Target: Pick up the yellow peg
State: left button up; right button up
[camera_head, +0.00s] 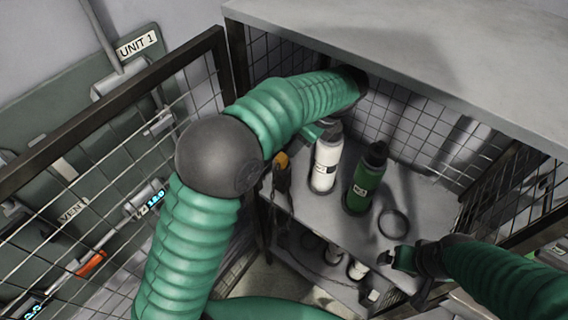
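A small yellow-orange piece (281,160) shows at the top of a dark upright object at the left of the shelf. It may be the yellow peg, but its shape is too small to make out. My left arm reaches over the shelf from the left, above this piece. Its dark wrist is near the back mesh, and the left gripper's fingers are mostly hidden, so its state is unclear. My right gripper (404,260) is low at the shelf's right front, apart from the yellow-orange piece. Its fingers are too dark and small to read.
A white bottle (326,165) and a green bottle (365,181) stand on the grey shelf (340,222). A dark ring (393,223) lies to their right. More containers (345,262) are on a lower shelf. Mesh panels and a grey top slab (430,50) enclose the space.

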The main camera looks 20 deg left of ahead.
aim_at(282, 156)
pick_arm(q)
jog(key=x, duration=0.3)
jog(key=a+p+x, duration=0.1)
jog(key=x, duration=0.7)
jog(key=shift+a+r+p, duration=0.35)
jog(key=shift+r, duration=0.05)
jog(key=shift+f, duration=0.3)
jog(key=shift+d+f, duration=0.1)
jog(key=shift+d, duration=0.35)
jog(key=c, duration=0.4)
jog(key=shift+a, duration=0.4)
grip_shut()
pick_arm(e)
jog(key=shift+s+a+r, duration=0.1)
jog(key=shift+a+r, duration=0.1)
jog(key=shift+r, duration=0.3)
jog(key=shift+a+r, duration=0.15)
jog(key=shift+r, duration=0.3)
